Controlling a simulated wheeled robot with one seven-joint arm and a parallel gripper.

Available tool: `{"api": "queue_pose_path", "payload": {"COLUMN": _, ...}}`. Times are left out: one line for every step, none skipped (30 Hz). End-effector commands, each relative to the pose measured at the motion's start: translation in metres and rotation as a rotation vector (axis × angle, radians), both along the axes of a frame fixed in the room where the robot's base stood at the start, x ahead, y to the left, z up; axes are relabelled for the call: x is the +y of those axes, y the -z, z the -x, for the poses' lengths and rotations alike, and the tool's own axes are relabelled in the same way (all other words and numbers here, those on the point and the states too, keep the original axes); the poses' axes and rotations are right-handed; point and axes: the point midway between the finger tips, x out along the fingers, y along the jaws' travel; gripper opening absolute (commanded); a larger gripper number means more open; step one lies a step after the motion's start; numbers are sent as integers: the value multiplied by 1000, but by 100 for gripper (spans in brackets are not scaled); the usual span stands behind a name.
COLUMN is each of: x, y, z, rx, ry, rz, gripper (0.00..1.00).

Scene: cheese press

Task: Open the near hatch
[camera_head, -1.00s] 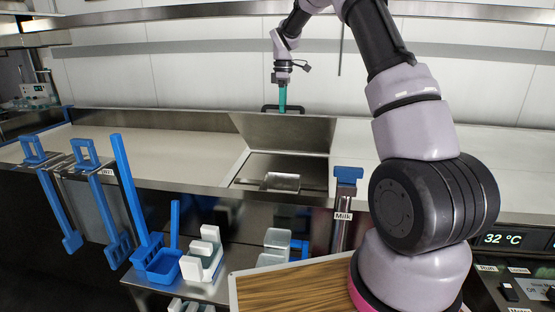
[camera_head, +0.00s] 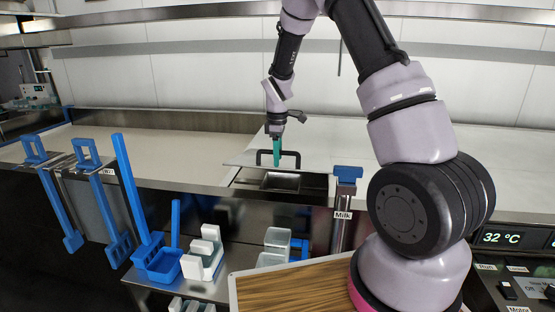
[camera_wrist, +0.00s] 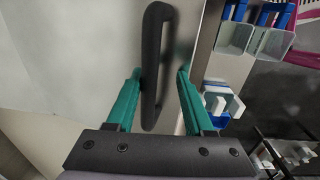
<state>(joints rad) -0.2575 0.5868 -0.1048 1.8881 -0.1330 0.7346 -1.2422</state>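The near hatch has a pale lid (camera_head: 247,157) with a black handle (camera_head: 265,157) near its front edge. In the head view the lid is partly raised, tilted low over the opening, and the dark recess (camera_head: 310,182) shows under its front edge. My gripper (camera_head: 278,162) reaches down at the handle. In the wrist view the black handle (camera_wrist: 152,70) runs between the teal fingers of my gripper (camera_wrist: 159,72). The fingers are apart, with a visible gap to the bar, so they do not look clamped. The lid's pale surface (camera_wrist: 80,50) fills the left.
Blue tools (camera_head: 128,190) hang and stand at the front left. White containers (camera_head: 205,250) and a wooden board (camera_head: 295,288) are below the counter. A post labelled Milk (camera_head: 345,200) stands right of the hatch. The pale counter (camera_head: 140,150) to the left is clear.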

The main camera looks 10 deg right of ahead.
Motion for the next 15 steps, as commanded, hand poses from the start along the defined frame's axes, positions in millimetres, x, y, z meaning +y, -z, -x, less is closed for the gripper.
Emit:
{"api": "queue_pose_path", "payload": {"x": 1, "y": 4, "z": 2, "rx": -9, "ry": -3, "rz": 5, "gripper": 52}}
{"api": "queue_pose_path", "payload": {"x": 1, "y": 5, "z": 2, "rx": -13, "ry": -2, "rz": 8, "gripper": 52}}
{"api": "queue_pose_path", "payload": {"x": 1, "y": 7, "z": 2, "rx": -19, "ry": -1, "rz": 9, "gripper": 52}}
{"api": "queue_pose_path", "payload": {"x": 1, "y": 8, "z": 3, "rx": -23, "ry": 0, "rz": 10, "gripper": 52}}
{"api": "queue_pose_path", "payload": {"x": 1, "y": 8, "z": 3, "rx": -25, "ry": 0, "rz": 10, "gripper": 52}}
{"api": "queue_pose_path", "payload": {"x": 1, "y": 9, "z": 3, "rx": -27, "ry": 0, "rz": 11, "gripper": 52}}
{"api": "queue_pose_path", "payload": {"x": 1, "y": 9, "z": 3, "rx": -28, "ry": 0, "rz": 11, "gripper": 52}}
{"api": "queue_pose_path", "payload": {"x": 1, "y": 9, "z": 3, "rx": -29, "ry": 0, "rz": 11, "gripper": 52}}
{"api": "queue_pose_path", "payload": {"x": 1, "y": 9, "z": 3, "rx": -30, "ry": 0, "rz": 11, "gripper": 52}}
{"api": "queue_pose_path", "payload": {"x": 1, "y": 9, "z": 2, "rx": -30, "ry": 0, "rz": 11, "gripper": 52}}
{"api": "queue_pose_path", "payload": {"x": 1, "y": 9, "z": 2, "rx": -29, "ry": 0, "rz": 11, "gripper": 52}}
{"api": "queue_pose_path", "payload": {"x": 1, "y": 9, "z": 2, "rx": -29, "ry": 0, "rz": 11, "gripper": 52}}
{"api": "queue_pose_path", "payload": {"x": 1, "y": 9, "z": 2, "rx": -29, "ry": 0, "rz": 11, "gripper": 52}}
{"api": "queue_pose_path", "payload": {"x": 1, "y": 9, "z": 3, "rx": -30, "ry": 0, "rz": 11, "gripper": 52}}
{"api": "queue_pose_path", "payload": {"x": 1, "y": 9, "z": 2, "rx": -30, "ry": 0, "rz": 11, "gripper": 52}}
